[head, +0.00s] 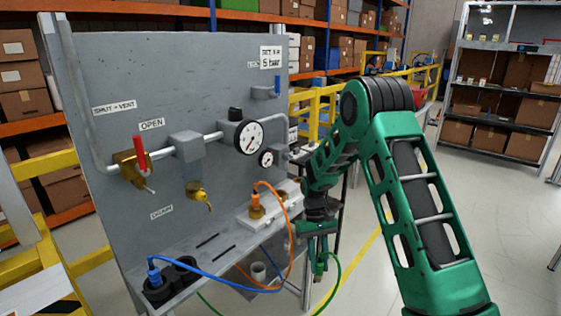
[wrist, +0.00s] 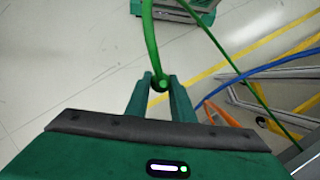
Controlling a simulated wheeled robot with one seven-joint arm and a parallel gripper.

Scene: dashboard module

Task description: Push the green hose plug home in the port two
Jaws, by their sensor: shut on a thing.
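My gripper (head: 317,238) is low, just right of the panel's shelf, with its two fingers shut on the green hose plug (head: 319,265). In the wrist view the plug (wrist: 162,85) shows as a green round end between the fingertips (wrist: 157,82), and its green hose (wrist: 150,40) curves up and away. The white port block (head: 276,206) stands on the shelf at the panel's right. An orange hose plug (head: 257,202) stands upright in a brass port on it. The port numbers cannot be read, and I cannot tell which is port two. The plug is apart from the block.
A blue hose plug (head: 154,274) stands in a black holder (head: 172,283) at the shelf's front left. The orange hose (head: 290,240) loops between my gripper and the block. Above are a gauge (head: 249,137), a red-handled valve (head: 138,155) and a brass drain valve (head: 198,194). Floor right is clear.

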